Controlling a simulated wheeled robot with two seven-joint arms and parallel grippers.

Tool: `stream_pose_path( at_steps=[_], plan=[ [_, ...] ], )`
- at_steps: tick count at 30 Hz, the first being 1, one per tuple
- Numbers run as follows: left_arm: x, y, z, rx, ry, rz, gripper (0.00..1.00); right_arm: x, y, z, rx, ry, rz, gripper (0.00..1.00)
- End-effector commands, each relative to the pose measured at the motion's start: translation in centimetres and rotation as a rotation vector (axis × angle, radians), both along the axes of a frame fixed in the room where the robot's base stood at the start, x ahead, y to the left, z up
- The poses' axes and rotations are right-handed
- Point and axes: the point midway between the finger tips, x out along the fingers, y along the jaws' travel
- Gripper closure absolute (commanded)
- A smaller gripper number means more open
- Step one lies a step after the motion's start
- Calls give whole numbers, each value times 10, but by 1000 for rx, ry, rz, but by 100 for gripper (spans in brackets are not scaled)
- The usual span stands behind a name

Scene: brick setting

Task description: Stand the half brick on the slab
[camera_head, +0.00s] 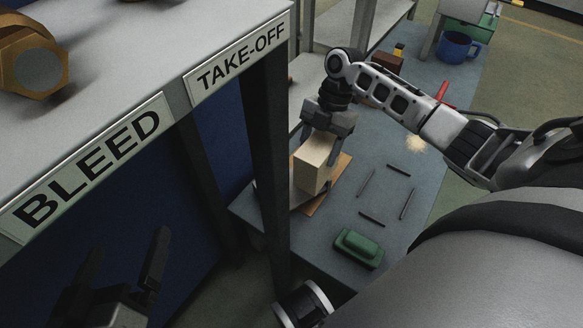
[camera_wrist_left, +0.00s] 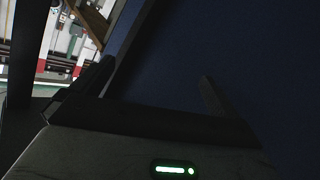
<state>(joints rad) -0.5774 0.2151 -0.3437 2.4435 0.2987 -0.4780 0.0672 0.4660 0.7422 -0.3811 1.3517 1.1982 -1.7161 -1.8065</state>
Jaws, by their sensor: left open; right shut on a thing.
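A pale cream block, seemingly the half brick (camera_head: 312,168), is upright in the head view, with my right gripper (camera_head: 319,146) shut on its upper part from above. A flat tan board (camera_head: 329,194), possibly the slab, shows below and to the right of the block. A thin pale edge lies at the block's lower left. I cannot tell whether the block touches what is under it. My left gripper (camera_head: 125,250) is open and empty at the lower left. Its fingers also show in the left wrist view (camera_wrist_left: 157,78), against a dark blue panel.
Dark strips (camera_head: 367,183) mark a square on the grey-blue table (camera_head: 340,222). A green object (camera_head: 358,248) lies at its front. A blue mug (camera_head: 457,47) stands far back. A labelled shelf (camera_head: 150,75) with a brass fitting (camera_head: 32,60) overhangs my left gripper.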

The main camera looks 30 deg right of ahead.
Motion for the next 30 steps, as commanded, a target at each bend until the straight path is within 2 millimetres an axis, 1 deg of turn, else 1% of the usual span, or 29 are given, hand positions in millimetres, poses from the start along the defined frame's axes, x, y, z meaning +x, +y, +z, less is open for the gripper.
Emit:
stream_pose_path(
  at_steps=[1, 2, 3, 6, 9, 10, 12, 17, 18, 21, 24, 27, 30],
  plan=[
    [1, -2, -4, -32, -7, -2, 0, 13, 8, -9, 5, -7, -1, 100],
    [1, -2, -3, -51, -10, -3, 0, 20, 12, -12, 6, -7, 1, 100],
    [1, -4, -2, -77, -15, -6, 0, 24, 14, -22, 4, -3, -2, 100],
    [1, -6, 2, -142, -27, -14, 0, 37, 21, -40, 3, -2, -1, 100],
    [0, -8, 7, -198, -35, -22, 0, 47, 27, -53, 2, -3, -2, 100],
    [4, -7, 12, -184, -72, -21, 0, 49, 27, -55, 1, -3, -2, 100],
    [9, -5, 20, -163, -135, -17, 0, 52, 29, -59, 1, -3, -2, 100],
    [14, -3, 29, -138, -219, -13, 0, 58, 32, -65, 2, -4, -2, 100],
    [17, -2, 33, -127, -261, -10, 0, 60, 34, -70, 1, -3, -2, 100],
    [22, 0, 47, -91, -394, -6, 0, 59, 33, -85, 1, -1, -2, 100],
    [24, 1, 61, -58, -514, -3, 0, 59, 33, -94, 1, -3, -1, 100],
    [24, 2, 70, -41, -578, -1, 0, 59, 33, -98, 0, -4, -2, 100],
    [24, 2, 73, -40, -589, 0, 0, 59, 33, -97, 0, -4, -2, 100]
  ],
)
